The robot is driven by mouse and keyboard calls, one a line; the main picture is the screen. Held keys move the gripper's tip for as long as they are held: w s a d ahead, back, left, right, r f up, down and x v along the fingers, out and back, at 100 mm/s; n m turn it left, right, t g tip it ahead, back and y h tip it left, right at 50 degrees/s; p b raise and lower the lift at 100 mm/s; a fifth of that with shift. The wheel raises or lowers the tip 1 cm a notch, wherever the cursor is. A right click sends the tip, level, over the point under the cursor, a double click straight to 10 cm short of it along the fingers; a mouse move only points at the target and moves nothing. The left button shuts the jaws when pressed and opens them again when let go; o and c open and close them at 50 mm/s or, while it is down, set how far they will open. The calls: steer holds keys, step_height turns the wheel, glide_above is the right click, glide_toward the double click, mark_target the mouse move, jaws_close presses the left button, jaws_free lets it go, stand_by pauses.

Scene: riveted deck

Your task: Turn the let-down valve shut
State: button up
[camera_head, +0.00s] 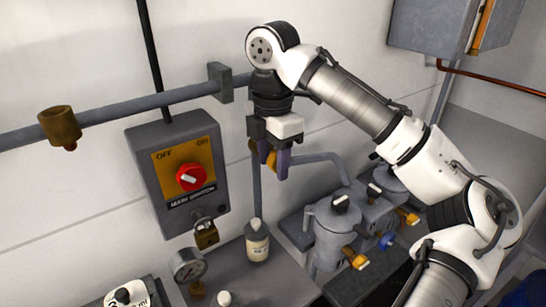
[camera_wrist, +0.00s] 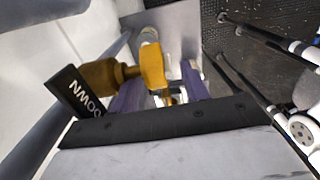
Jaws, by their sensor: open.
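The let-down valve is a brass fitting with a yellow-brass handle (camera_wrist: 153,66) and a brass body (camera_wrist: 108,76) in the wrist view. A black tag (camera_wrist: 76,94) with the word DOWN, upside down, is beside it. In the head view the valve (camera_head: 270,157) shows only in part behind my gripper (camera_head: 271,166), which points down in front of the pipe. My gripper's purple fingers are open, one on each side of the handle in the wrist view. I cannot tell whether either finger touches it.
A main switch box (camera_head: 182,170) with a red knob is on the wall to the left, with a padlock (camera_head: 206,233) below. A bottle (camera_head: 257,242) and a gauge (camera_head: 188,266) are below my gripper. Grey filter housings (camera_head: 335,230) with brass taps are to the right.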

steer(key=shift+c, duration=0.3)
steer(key=c, duration=0.9)
